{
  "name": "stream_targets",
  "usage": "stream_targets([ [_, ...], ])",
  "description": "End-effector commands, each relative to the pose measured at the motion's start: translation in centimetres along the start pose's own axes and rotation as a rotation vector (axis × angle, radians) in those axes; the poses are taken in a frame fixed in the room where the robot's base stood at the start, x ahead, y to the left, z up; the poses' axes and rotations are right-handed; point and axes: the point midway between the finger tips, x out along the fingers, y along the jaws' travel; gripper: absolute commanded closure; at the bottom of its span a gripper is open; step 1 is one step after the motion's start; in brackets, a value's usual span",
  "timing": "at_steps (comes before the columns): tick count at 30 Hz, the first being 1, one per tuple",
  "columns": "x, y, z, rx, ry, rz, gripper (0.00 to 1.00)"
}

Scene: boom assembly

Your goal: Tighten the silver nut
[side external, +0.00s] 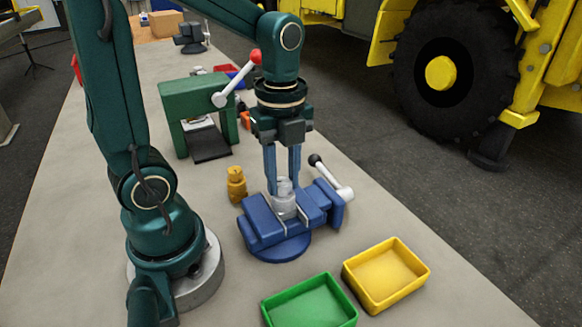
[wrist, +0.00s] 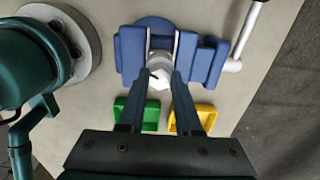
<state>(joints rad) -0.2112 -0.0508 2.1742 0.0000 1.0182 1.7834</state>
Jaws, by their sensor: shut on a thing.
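The silver nut (side external: 284,187) sits on top of a silver cylindrical part (side external: 284,206) clamped between the jaws of a blue vise (side external: 262,222). My gripper (side external: 283,185) points straight down over the vise, with its two blue fingers shut on the silver nut. In the wrist view the fingertips (wrist: 160,76) close in on the silver nut (wrist: 156,77) between the vise jaws. The fingers hide part of the nut, so its thread and seating cannot be made out.
A brass part (side external: 236,184) stands left of the vise. The vise handle (side external: 332,178) sticks out on the right. A green tray (side external: 310,302) and a yellow tray (side external: 386,274) lie in front. A green press (side external: 197,115) stands behind on the grey bench.

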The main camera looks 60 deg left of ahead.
Motion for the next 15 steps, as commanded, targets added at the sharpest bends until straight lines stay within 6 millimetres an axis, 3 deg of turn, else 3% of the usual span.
stream_targets([
  [5, -0.01, -0.01, 0.0, 0.001, 0.0, -0.001, 1.0],
  [6, -0.01, -0.01, 0.0, 0.001, 0.0, -0.001, 0.6],
  [8, -0.01, -0.01, 0.0, 0.0, 0.0, -0.001, 0.43],
  [15, 0.0, -0.01, 0.0, -0.001, 0.0, 0.0, 0.43],
])
